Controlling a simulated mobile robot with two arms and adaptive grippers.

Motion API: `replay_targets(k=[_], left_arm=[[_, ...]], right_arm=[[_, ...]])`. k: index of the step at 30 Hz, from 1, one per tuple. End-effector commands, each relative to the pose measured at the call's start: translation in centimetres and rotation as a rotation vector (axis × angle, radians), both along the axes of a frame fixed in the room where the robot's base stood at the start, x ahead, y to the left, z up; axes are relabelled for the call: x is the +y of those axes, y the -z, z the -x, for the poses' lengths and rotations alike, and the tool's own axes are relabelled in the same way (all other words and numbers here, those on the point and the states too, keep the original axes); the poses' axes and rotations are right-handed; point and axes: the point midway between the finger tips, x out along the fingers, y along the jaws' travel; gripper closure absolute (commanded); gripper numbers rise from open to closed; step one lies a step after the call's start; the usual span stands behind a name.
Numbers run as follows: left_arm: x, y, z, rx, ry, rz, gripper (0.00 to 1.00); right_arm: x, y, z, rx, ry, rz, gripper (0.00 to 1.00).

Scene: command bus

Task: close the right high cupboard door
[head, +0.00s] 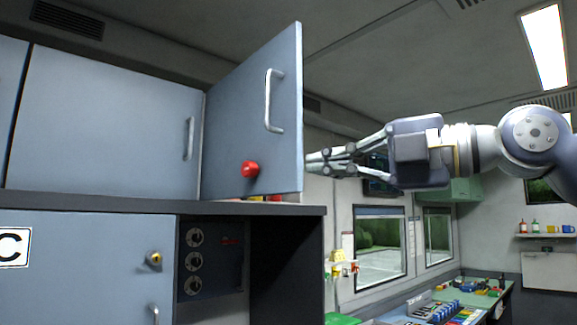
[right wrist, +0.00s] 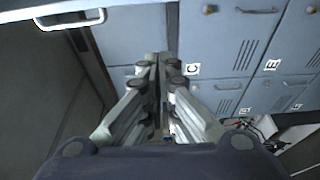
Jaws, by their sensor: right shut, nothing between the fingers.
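The right high cupboard door (head: 232,125) stands open, swung out toward me from its left edge. Its outer face shows a silver handle (head: 269,100) near the free edge and a red knob (head: 250,169) low down. My right gripper (head: 310,165) is shut and empty, pointing left, with its fingertips right beside the lower part of the door's free edge. I cannot tell whether they touch it. In the right wrist view the shut fingers (right wrist: 158,62) point at blue cabinet fronts. My left gripper is not in view.
A shut high cupboard door (head: 108,120) is left of the open one. Below are a dark ledge (head: 150,204), a blue lower cabinet (head: 85,265) and a panel with dials (head: 210,260). A window (head: 380,245) and a desk (head: 480,300) lie further back at right.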

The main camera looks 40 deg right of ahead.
Motion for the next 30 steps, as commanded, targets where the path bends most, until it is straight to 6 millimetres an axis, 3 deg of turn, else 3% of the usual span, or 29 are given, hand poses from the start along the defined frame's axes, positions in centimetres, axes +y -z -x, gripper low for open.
replay_targets(k=[19,24,30], left_arm=[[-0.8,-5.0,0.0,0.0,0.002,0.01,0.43],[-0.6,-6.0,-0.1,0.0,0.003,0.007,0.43],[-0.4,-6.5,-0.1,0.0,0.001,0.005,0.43]], right_arm=[[3.6,-0.2,-9.5,0.004,-0.001,0.0,1.0],[1.1,-0.4,-9.2,-0.002,-0.002,-0.006,1.0],[-0.2,-0.2,-9.3,-0.002,-0.001,-0.002,1.0]])
